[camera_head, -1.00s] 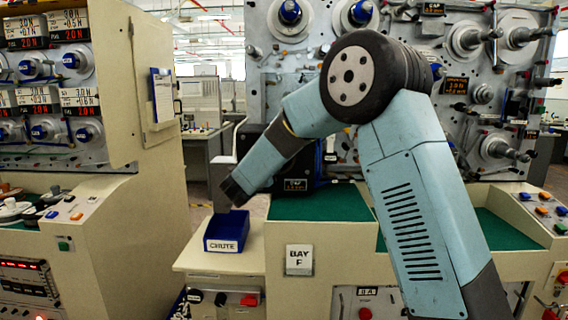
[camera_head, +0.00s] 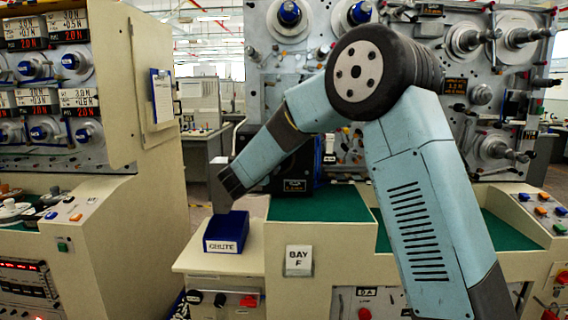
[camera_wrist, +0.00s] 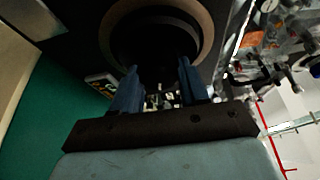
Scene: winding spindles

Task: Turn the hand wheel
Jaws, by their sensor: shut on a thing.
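In the wrist view, the two blue fingers of my gripper (camera_wrist: 157,68) stand either side of the lower part of a dark round thing with a tan rim (camera_wrist: 205,22), which I take to be the hand wheel. The fingers are shut on its dark part; the exact contact is in shadow. In the head view, my arm reaches down and left past the dark machine housing, its dark end above and behind the blue bin. The fingers and the wheel cannot be made out there.
A blue bin (camera_head: 226,246) marked CHUTE stands on a cream ledge just below my arm's end. A spindle panel (camera_head: 462,95) rises behind and to the right. A cream console (camera_head: 115,235) stands at left. An aisle opens between console and bench.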

